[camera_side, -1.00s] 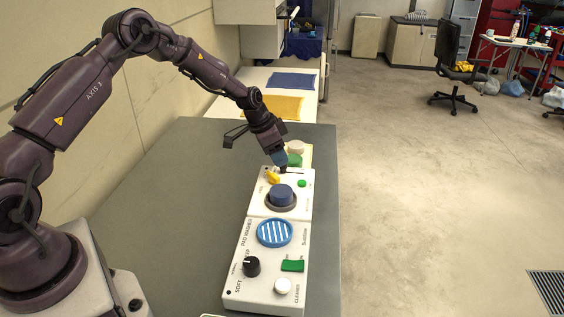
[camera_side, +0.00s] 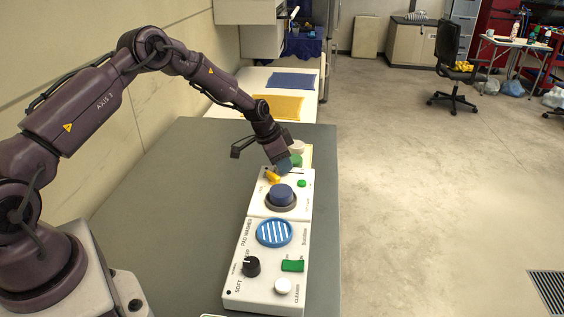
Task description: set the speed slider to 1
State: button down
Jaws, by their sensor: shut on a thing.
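The white control panel (camera_side: 260,208) lies lengthwise on the grey bench. My gripper (camera_side: 286,171) is at the far end of its top face, pointing down, with its bluish jaws shut on the speed slider's small knob. The jaws hide the knob and most of its track, so I cannot read the slider's position or scale marks. A yellow lever (camera_side: 272,177) is just left of my jaws and a small green button (camera_side: 302,183) is to the right.
Nearer are a blue striped disc (camera_side: 274,232), a black dial (camera_side: 251,266), a green rocker (camera_side: 292,265) and a white button (camera_side: 283,286). The grey bench (camera_side: 185,210) is clear to the left.

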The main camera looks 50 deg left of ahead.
aim_at(308, 173)
jog(key=w+d, duration=0.3)
jog(key=shift+w+d, duration=0.4)
jog(key=c, duration=1)
grip_release()
jog(key=shift+s+a+r, duration=0.15)
jog(key=shift+r, duration=0.35)
jog(key=v, duration=1.2)
jog(key=shift+s, duration=0.1)
